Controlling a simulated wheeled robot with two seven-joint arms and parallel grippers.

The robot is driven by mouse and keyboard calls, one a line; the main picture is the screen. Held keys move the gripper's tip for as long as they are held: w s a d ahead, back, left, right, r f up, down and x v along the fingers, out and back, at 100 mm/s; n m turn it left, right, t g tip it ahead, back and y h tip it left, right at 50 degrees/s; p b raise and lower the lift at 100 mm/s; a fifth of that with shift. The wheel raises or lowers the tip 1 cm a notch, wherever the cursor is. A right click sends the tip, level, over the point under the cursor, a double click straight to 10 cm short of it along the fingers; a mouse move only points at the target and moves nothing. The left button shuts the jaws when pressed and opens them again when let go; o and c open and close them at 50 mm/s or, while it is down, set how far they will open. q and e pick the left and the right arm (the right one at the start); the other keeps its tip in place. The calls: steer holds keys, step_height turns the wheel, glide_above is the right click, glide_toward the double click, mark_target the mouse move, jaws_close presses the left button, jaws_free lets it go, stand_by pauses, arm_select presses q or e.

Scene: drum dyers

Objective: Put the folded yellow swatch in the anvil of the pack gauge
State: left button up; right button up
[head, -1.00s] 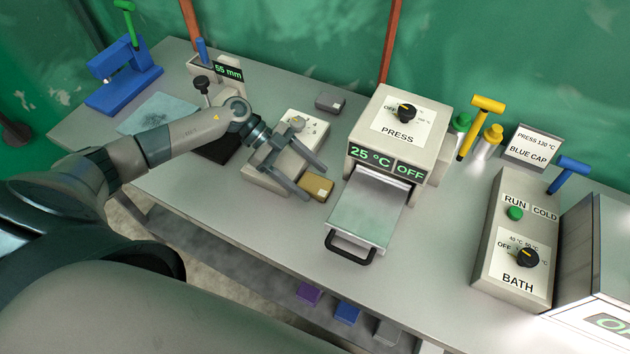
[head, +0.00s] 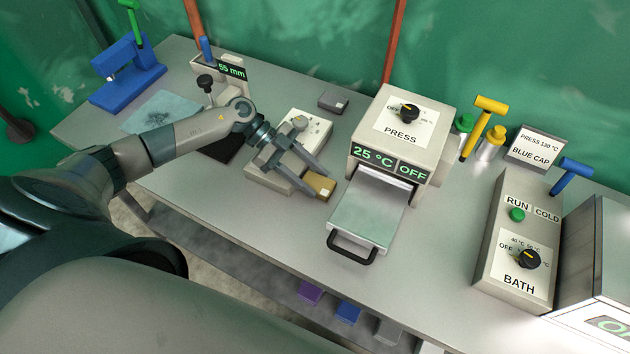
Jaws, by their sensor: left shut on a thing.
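The folded yellow swatch (head: 320,187) is a small brownish-yellow block on the bench, left of the press tray. My left gripper (head: 319,183) reaches down to it and is shut on it, one finger on each side. The pack gauge (head: 206,73) stands at the back left, with a display (head: 231,70) reading 55 mm and a dark knob. A dark plate (head: 223,150) shows in front of it, and my left forearm hides part of the gauge. I cannot make out the anvil clearly. My right gripper is not in view.
The press (head: 402,130) reads 25 °C OFF, its tray (head: 369,211) pulled out. A pale box with buttons (head: 306,128) sits behind my gripper, with a small grey block (head: 333,101) beyond. A blue stand (head: 128,84) and teal cloth (head: 160,112) are at left. The bath control (head: 512,240) is at right.

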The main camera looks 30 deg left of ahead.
mark_target(314, 181)
arm_select(q)
steer(key=shift+r+b, duration=0.55)
steer(key=shift+r, duration=0.3)
steer(key=shift+d+r+b, duration=0.15)
steer(key=shift+r+b, duration=0.2)
steer(key=shift+r, duration=0.3)
steer(key=shift+d+r+b, duration=0.15)
steer(key=shift+r+b, duration=0.15)
steer(key=shift+r, duration=0.3)
steer(key=d+r+b, duration=0.1)
steer(key=d+r, duration=0.1)
steer(key=d, duration=0.1)
steer(key=d+r+b, duration=0.1)
steer(key=d+r, duration=0.1)
steer(key=d, duration=0.1)
steer(key=d+r+b, duration=0.1)
steer(key=d+r, duration=0.1)
steer(key=d, duration=0.2)
steer(key=shift+s, duration=0.4)
steer(key=shift+d+r, duration=0.4)
steer(key=shift+d, duration=0.15)
